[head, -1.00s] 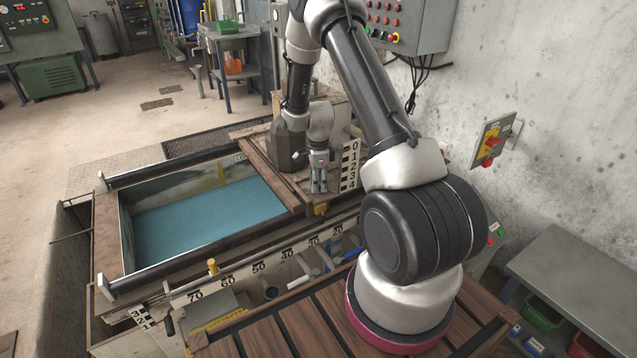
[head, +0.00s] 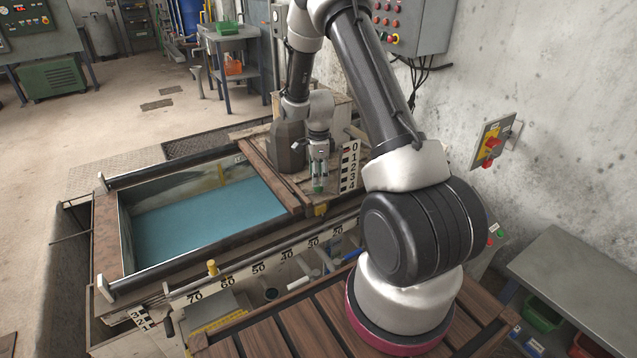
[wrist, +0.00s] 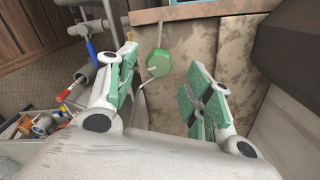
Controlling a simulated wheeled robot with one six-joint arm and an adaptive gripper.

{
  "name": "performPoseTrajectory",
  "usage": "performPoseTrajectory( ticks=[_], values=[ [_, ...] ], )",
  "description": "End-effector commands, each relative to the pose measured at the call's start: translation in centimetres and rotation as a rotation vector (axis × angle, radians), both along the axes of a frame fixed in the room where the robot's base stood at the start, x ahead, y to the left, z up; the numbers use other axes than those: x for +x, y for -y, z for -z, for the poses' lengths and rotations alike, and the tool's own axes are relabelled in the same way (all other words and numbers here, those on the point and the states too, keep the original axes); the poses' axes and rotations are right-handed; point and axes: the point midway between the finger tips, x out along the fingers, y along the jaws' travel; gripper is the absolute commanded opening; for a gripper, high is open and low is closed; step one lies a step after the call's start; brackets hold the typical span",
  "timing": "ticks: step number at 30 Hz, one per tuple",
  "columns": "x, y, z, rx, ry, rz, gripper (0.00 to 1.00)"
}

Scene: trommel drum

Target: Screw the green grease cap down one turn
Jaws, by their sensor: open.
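The green grease cap (wrist: 159,63) is a small round cap in the wrist view, at the upper middle, in front of a stained, worn surface. My gripper (wrist: 163,85) is open, with its green-padded fingers on either side of the cap's line in the picture. The cap appears beyond the fingertips, and I see no contact. In the head view my gripper (head: 319,186) points down beside the black-and-white number scale (head: 349,166). A little green shows at its fingertips there, but I cannot tell whether it is pads or cap.
In the wrist view, pipes and a blue-handled fitting (wrist: 91,48) stand at left. A dark block (wrist: 291,52) fills the upper right.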

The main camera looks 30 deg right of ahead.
Motion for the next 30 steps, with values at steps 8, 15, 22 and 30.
performPoseTrajectory(
  ticks=[8, 15, 22, 30],
  values=[
    [0.1, 0.0, -6.1, 0.000, 0.002, 0.000, 0.51],
    [0.0, 0.0, -8.2, 0.000, -0.001, 0.000, 0.51],
    [0.0, -0.1, -8.3, 0.001, -0.002, 0.000, 0.51],
    [-0.3, 0.2, -6.7, 0.004, -0.026, 0.005, 0.51]
  ],
)
